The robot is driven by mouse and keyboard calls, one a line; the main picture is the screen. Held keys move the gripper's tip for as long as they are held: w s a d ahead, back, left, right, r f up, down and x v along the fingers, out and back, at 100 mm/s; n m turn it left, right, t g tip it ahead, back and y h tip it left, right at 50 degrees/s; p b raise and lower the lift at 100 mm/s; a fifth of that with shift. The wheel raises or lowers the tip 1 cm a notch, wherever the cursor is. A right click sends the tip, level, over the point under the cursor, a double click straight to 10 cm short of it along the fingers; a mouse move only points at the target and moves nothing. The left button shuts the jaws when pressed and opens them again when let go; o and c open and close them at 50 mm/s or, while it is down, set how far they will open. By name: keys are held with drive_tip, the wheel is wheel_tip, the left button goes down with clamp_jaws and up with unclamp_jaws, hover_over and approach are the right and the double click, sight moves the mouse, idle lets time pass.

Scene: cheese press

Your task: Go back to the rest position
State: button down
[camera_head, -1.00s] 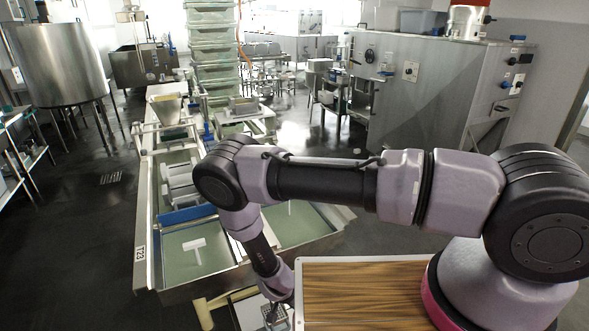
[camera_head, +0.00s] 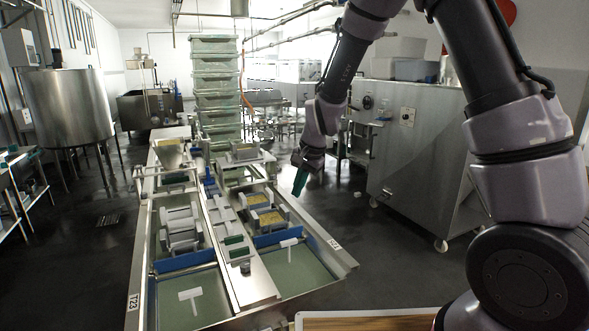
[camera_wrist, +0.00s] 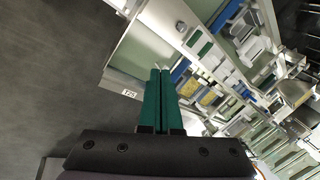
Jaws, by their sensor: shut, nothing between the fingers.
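My gripper (camera_head: 300,182) hangs in the air above the right side of the long steel press table (camera_head: 335,262) in the head view. Its green fingers point down. In the wrist view my gripper (camera_wrist: 160,72) shows two green fingers lying side by side, shut with nothing between them. My arm is raised and folded at the right of the head view. The fingers look clear of the table and its moulds.
Grey moulds (camera_head: 181,232) and blue bars (camera_head: 185,262) sit in the table's troughs. Green crates (camera_head: 215,75) are stacked behind. A steel vat (camera_head: 68,105) stands left, a large steel machine (camera_head: 430,150) right. Dark floor is open on the left.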

drive_tip(key=s+d+r+n+t, duration=0.1)
drive_tip(key=s+d+r, duration=0.2)
drive_tip(key=d+r, duration=0.5)
drive_tip(key=s+d+r+t, duration=0.1)
drive_tip(key=s+d+r, duration=0.35)
drive_tip(key=r, duration=0.65)
drive_tip(key=s+d+r+t, duration=0.1)
drive_tip(key=s+d+r, duration=0.2)
drive_tip(key=s+d, duration=0.2)
drive_tip(key=s+d+r+n+t+h, duration=0.1)
drive_tip(key=s+d+r, duration=0.3)
drive_tip(key=s, duration=0.5)
drive_tip(key=shift+s+d, duration=0.3)
drive_tip(key=shift+d, duration=0.9)
drive_tip(key=shift+a, duration=0.15)
